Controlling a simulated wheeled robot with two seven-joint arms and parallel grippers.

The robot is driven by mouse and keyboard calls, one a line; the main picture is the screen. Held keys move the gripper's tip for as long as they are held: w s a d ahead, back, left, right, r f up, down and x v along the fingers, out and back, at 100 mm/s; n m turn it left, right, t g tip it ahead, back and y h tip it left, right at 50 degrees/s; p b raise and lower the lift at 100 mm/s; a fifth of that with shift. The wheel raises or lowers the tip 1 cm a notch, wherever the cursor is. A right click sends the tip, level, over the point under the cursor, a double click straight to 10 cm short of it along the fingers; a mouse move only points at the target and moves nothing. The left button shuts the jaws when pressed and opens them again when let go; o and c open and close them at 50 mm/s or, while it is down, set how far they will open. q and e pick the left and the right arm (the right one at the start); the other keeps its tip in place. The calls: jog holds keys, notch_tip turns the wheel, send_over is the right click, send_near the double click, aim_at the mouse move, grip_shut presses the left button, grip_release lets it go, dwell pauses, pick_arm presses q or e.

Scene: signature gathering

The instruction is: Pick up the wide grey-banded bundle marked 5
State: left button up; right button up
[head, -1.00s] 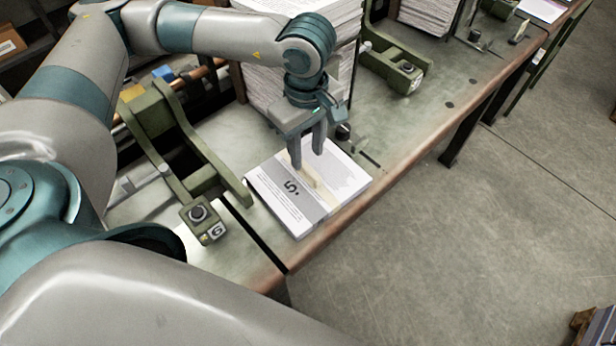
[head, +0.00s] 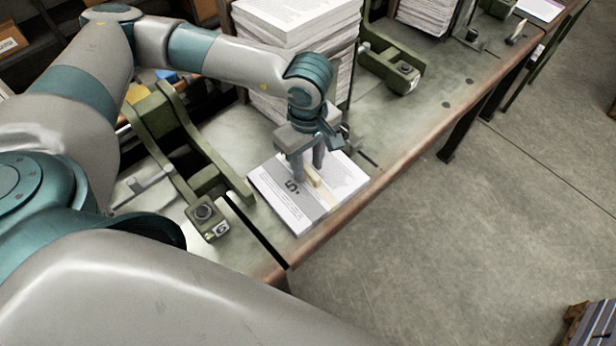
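The bundle marked 5 (head: 309,205) lies flat near the table's front edge. It is a low stack of white printed sheets with a wide grey band bearing the black 5. A raised cream strip (head: 313,180) stands on its top, beside the grey band. My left gripper (head: 308,170) points down over the bundle with its fingers apart, one on either side of the raised strip's far end. The fingertips are at or just above the top sheet; contact cannot be told. My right gripper is not in view.
A green metal fixture marked 6 (head: 207,216) stands left of the bundle. A tall paper stack (head: 262,95) rises behind my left gripper. Another green fixture (head: 400,75) stands farther right. Bare tabletop (head: 425,110) lies to the right, with floor beyond the front edge.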

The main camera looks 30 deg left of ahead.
pick_arm(q)
grip_shut()
dwell(1.2)
